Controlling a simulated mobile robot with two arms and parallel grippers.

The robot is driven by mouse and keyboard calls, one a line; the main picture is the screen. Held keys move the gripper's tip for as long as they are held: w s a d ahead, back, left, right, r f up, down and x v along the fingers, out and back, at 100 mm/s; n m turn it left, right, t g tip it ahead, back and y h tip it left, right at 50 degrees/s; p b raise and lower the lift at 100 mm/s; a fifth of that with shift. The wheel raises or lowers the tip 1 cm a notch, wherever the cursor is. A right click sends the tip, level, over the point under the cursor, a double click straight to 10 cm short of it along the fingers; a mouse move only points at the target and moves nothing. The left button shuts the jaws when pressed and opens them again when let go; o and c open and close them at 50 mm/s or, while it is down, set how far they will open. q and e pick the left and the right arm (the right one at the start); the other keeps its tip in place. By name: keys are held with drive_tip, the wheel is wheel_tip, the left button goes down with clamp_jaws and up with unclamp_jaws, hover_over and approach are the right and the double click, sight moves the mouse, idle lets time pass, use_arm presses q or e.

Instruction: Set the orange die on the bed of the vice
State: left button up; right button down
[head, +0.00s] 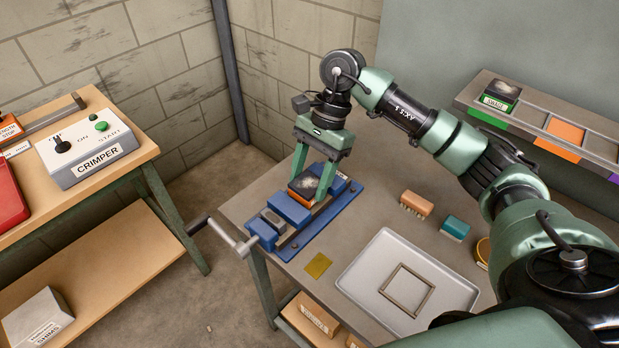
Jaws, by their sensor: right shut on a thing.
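The orange die (302,192) shows a dark grey, worn top and an orange side. My right gripper (318,180) comes down from above with its two green fingers on either side of the die and is shut on it. The blue vice (318,236) lies along the left edge of the grey table, with its crank handle sticking out to the left. The die is at the vice, between its blue blocks. I cannot tell whether it touches the bed, which the die and fingers partly hide. My left gripper is not in view.
An orange-brown brush (416,204) and a teal brush (454,228) stand right of the vice. A white tray (360,274) holds a square frame. A brass plate (318,265) lies in front. A sectioned rack (545,115) is at the back right. A crimper (88,148) stands on the left bench.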

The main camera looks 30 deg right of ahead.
drive_tip(key=shift+f+b, duration=0.45)
drive_tip(key=shift+b, duration=0.5)
idle(0.8)
drive_tip(key=shift+b, duration=0.35)
idle(0.6)
idle(0.4)
drive_tip(key=shift+c, duration=2.2)
unclamp_jaws()
drive_tip(key=shift+f, duration=0.1)
drive_tip(key=b+v, duration=0.1)
drive_tip(key=v, duration=0.7)
drive_tip(key=shift+a, duration=0.15)
